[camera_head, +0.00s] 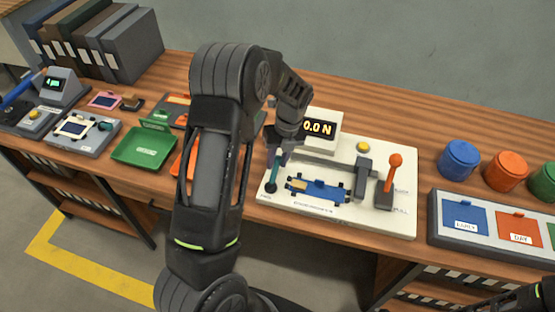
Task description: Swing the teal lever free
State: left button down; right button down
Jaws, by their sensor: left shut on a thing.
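The teal lever (274,172) stands near the left edge of the white test board (370,221), rising from a dark round pivot. My left gripper (280,153) reaches down over it from above and is shut on its upper part.
The board also carries a display reading "0.0 N" (318,128), a yellow button (363,147) and an orange-knobbed lever (393,173). A green tray (116,150) sits left of my arm. Coloured jars and a labelled tray (437,230) stand at right.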

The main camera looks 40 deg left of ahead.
dwell(0.9)
pick_arm(q)
jog(key=shift+s+a+n+h+b, duration=0.15)
jog(key=shift+s+a+n+b, duration=0.25)
jog(key=shift+n, duration=0.45)
jog(key=shift+s+a+n+h+b, duration=0.15)
jog(key=shift+a+n, duration=0.35)
jog(key=shift+n, duration=0.35)
jog(key=n, duration=0.1)
jog(key=s+a+n, duration=0.1)
jog(key=shift+a+n+h+b, duration=0.1)
jog(key=shift+n+h+b, duration=0.2)
jog(key=shift+b, duration=0.1)
jog(key=s+n, duration=0.1)
jog(key=s+a+n+b, duration=0.1)
jog(key=n, duration=0.1)
jog(key=shift+n+h, duration=0.3)
jog(key=shift+s+a+n+h+b, duration=0.2)
jog(key=shift+s+n, duration=0.3)
jog(key=shift+n, duration=0.35)
jog(key=shift+s+a+n+h+b, duration=0.15)
jog(key=shift+s+n, duration=0.35)
jog(key=shift+n, duration=0.35)
jog(key=shift+d, duration=0.1)
jog(key=c, duration=1.3)
grip_release()
jog(key=shift+o, duration=0.7)
